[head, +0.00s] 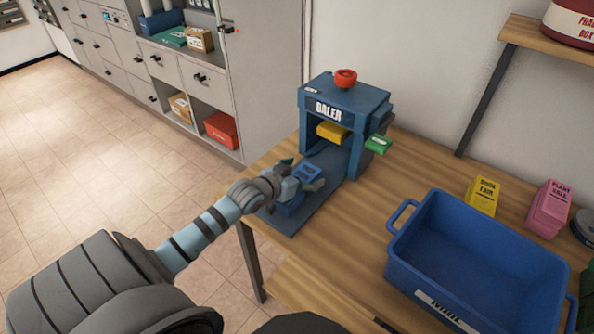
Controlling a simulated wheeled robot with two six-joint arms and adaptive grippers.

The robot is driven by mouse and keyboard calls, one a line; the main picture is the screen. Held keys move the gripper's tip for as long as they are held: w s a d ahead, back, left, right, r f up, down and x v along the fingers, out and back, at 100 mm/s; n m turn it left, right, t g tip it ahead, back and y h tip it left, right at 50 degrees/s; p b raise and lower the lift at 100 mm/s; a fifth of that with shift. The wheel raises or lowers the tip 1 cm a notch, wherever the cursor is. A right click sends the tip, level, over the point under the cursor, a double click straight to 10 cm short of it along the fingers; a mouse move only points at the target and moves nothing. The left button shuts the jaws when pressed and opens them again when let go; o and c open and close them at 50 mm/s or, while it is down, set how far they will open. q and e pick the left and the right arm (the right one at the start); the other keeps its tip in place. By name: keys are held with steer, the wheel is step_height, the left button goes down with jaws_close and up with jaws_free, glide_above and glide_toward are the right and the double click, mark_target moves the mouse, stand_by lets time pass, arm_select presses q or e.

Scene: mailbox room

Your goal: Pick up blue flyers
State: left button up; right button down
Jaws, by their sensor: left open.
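A small blue stack with dark print on top, which looks like the blue flyers (309,172), sits on the flat base plate in front of the baler (345,100). Its lower blue part shows below my gripper. My left gripper (302,180) is open at the stack, its fingers near the stack's sides and partly covering it. I cannot tell whether the fingers touch it. My right gripper is not in view.
A blue mail bin (470,235) stands at the right of the wooden table (365,235). Yellow flyers (482,196) and pink flyers (548,208) stand behind it. The baler has a red knob (346,78) and a green part (378,144). Cabinets (265,60) stand at the back left.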

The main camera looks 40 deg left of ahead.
arm_select(q)
steer(key=shift+w+d+f, duration=0.1)
steer(key=shift+w, duration=0.2)
steer(key=c, duration=1.8)
